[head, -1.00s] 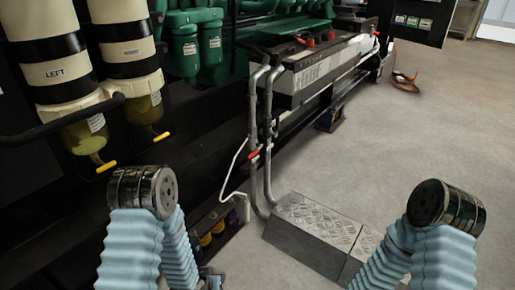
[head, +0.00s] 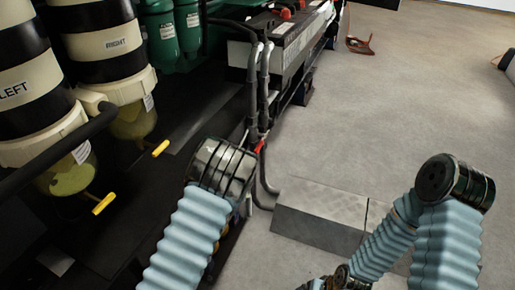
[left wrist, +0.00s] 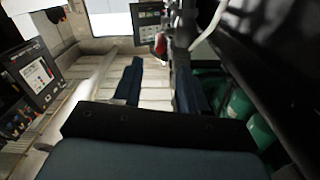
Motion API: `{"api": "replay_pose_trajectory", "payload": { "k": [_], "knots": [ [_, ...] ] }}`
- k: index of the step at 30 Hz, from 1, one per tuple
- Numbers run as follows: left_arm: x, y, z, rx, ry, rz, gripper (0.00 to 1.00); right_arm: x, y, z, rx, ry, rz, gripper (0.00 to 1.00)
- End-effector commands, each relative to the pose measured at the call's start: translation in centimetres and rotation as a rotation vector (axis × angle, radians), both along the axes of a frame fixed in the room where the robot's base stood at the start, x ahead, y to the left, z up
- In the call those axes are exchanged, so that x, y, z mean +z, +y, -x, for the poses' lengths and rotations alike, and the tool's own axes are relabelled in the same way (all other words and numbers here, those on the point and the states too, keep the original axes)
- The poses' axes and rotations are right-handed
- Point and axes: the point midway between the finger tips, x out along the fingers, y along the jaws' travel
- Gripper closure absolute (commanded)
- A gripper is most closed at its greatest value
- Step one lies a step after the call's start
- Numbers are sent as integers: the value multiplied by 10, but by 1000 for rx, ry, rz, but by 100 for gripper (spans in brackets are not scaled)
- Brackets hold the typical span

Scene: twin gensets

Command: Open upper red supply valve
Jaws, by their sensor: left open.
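A small red valve handle (head: 259,147) sits on the grey vertical pipes (head: 264,85) in the middle of the head view, just right of my left arm's dark joint. A red part, likely this handle, shows in the left wrist view (left wrist: 160,45) on a grey pipe, beyond and between the fingers. My left gripper (left wrist: 160,88) is open and empty, its two dark fingers spread apart. In the head view it is hidden behind my arm. I see only one red handle on these pipes. My right gripper is not in view; only its arm shows at the right.
Two striped filter canisters (head: 98,43) with yellow drain handles (head: 103,203) stand at the left. A metal tread-plate step (head: 318,212) lies beside the pipe foot. A battery box (head: 285,45) is behind the pipes.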

Motion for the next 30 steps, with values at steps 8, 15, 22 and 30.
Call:
{"api": "replay_pose_trajectory", "payload": {
  "k": [8, 15, 22, 30],
  "knots": [
    [0, -21, -62, -2, -1, -1, 58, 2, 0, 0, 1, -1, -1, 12],
    [0, -30, -93, 1, 1, 0, 58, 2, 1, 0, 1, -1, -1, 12],
    [-1, -32, -99, 2, 3, 0, 58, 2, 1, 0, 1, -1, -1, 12],
    [-1, -32, -99, 2, 3, 0, 78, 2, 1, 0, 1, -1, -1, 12]
  ]
}}
